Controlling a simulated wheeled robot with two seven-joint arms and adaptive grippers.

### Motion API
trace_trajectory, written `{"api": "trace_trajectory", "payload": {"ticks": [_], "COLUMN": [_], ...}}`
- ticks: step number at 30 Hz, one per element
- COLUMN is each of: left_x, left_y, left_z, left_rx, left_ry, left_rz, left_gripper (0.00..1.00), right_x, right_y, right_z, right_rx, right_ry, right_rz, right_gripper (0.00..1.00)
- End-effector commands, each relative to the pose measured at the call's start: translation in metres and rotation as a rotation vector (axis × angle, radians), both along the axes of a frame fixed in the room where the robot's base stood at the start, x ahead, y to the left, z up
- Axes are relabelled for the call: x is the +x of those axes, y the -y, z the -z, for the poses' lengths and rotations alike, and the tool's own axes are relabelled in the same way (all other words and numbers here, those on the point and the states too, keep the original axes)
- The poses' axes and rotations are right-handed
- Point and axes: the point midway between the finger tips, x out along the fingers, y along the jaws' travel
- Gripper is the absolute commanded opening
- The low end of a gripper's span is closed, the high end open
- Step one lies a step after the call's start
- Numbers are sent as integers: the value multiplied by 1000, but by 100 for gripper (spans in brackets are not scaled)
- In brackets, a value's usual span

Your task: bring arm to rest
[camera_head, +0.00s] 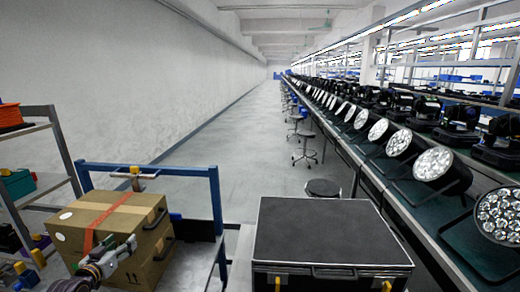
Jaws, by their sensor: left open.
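My left gripper (125,246) is open at the lower left, its arm coming in from the bottom edge. It appears in front of a closed cardboard box (105,215) with a red tape strip across its top, and covers part of the box's front. I cannot tell whether it touches the box. Nothing shows between its fingers. The box stands on a cart with a blue frame (180,171). My right gripper is not in view. Several par cans (433,163) with round lens faces stand in a row along the bench at the right.
A black flight case (325,230) stands at the bottom centre. A shelf rack (63,150) with coloured bins stands at the left. The long green-topped bench (420,200) runs down the right, with stools (305,145) beside it. The aisle floor (235,150) beyond is clear.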

Motion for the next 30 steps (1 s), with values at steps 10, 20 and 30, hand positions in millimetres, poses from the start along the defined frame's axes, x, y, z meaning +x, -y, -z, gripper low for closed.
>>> {"api": "trace_trajectory", "payload": {"ticks": [10, 20, 30], "left_x": [-40, -118, -226], "left_y": [-8, 16, 64], "left_z": [145, 274, 376], "left_rx": [-3, 14, 45], "left_ry": [-252, -497, -740], "left_rz": [-74, -90, -57], "left_gripper": [63, 63, 63], "right_x": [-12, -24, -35], "right_y": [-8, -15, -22], "right_z": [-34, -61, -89], "right_rx": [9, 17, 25], "right_ry": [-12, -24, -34], "right_rz": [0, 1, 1], "right_gripper": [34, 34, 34]}}
